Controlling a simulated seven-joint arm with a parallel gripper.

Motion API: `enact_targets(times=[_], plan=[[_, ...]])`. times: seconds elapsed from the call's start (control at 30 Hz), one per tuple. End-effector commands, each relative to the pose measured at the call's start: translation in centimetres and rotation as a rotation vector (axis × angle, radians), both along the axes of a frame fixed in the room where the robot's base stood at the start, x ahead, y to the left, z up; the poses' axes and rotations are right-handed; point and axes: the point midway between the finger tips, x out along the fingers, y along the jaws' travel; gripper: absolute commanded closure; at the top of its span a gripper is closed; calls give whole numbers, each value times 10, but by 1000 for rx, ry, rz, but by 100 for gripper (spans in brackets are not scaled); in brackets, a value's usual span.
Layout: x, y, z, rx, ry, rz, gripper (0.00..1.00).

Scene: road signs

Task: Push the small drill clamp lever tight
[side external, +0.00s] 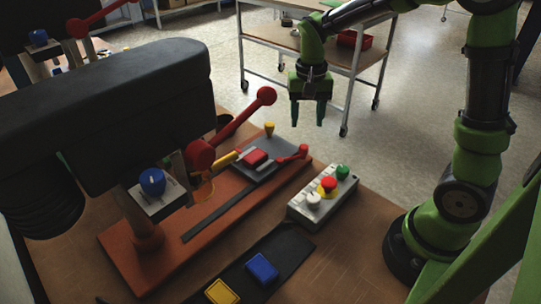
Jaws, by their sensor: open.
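The drill (125,120) is a large dark machine on a red-brown base (125,255). A small red lever (295,154) with a round knob sticks out to the right of the grey clamp plate (262,170), and it looks like the clamp lever. A red block (255,158) sits on the plate. Whether the clamp touches the block is too small to tell. My gripper (309,112) is open and empty, fingers pointing down. In the picture it is above the small lever and apart from it.
A long red drill handle (240,118) rises left of my gripper. A grey button box (322,197) with white, red and green buttons stands right of the base. A dark mat (270,245) holds blue and yellow blocks. A cart (340,60) stands behind.

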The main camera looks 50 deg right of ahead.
Motion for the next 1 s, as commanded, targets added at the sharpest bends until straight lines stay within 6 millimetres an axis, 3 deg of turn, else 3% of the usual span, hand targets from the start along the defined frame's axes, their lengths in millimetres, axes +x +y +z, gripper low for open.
enact_targets(times=[0.2, 0.4, 0.83, 1.0], plan=[[-1, 0, -47, 1, 5, 1, 47], [0, 0, -73, 0, 3, 1, 47], [0, 0, -82, 0, -1, 1, 47], [0, 0, -82, 0, -1, 1, 74]])
